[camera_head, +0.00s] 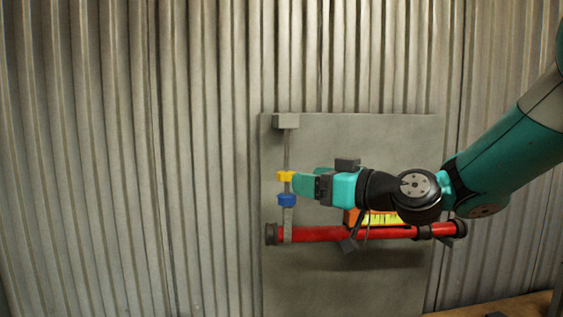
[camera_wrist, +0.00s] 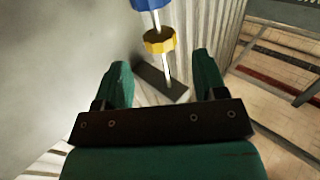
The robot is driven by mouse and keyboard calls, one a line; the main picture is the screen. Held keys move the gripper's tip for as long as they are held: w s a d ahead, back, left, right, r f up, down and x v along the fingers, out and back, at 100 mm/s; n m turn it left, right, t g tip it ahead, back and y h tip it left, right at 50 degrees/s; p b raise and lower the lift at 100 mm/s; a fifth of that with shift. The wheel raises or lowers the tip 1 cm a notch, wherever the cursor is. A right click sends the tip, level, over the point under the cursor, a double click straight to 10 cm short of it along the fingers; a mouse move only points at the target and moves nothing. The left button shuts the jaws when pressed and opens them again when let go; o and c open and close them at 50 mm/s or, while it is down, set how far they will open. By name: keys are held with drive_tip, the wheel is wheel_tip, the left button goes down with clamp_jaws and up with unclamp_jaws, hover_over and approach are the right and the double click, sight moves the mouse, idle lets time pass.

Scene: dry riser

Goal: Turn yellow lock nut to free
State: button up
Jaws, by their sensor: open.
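The yellow lock nut (camera_head: 286,176) sits on a thin upright rod, above a blue nut (camera_head: 287,200). In the wrist view the yellow lock nut (camera_wrist: 159,40) shows whole, with the blue nut (camera_wrist: 150,4) cut off by the top edge. My gripper (camera_head: 296,183) is at the yellow nut's right side in the head view. In the wrist view my gripper (camera_wrist: 163,72) is open, with its two green fingers apart and the rod and nut in line with the gap just beyond the tips. I cannot tell whether a finger touches the nut.
A red pipe (camera_head: 320,234) runs across the grey backing plate (camera_head: 400,280), below the nuts. A grey block (camera_head: 286,121) holds the rod's top. An orange and yellow item (camera_head: 383,218) is partly hidden behind my arm. Corrugated wall (camera_head: 130,150) fills the left.

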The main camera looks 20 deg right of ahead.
sight(286, 171)
drive_tip(key=p+x, duration=0.1)
drive_tip(key=x, duration=0.2)
drive_tip(key=p+x, duration=0.2)
drive_tip(key=x, duration=0.1)
drive_tip(key=shift+w+a+r, duration=0.15)
drive_tip(key=shift+w+r, duration=0.05)
drive_tip(key=shift+w, duration=0.1)
drive_tip(key=shift+w+a+f+p, duration=0.2)
drive_tip(key=shift+w+a+p, duration=0.2)
drive_tip(key=shift+w, duration=0.2)
drive_tip(key=c, duration=0.9)
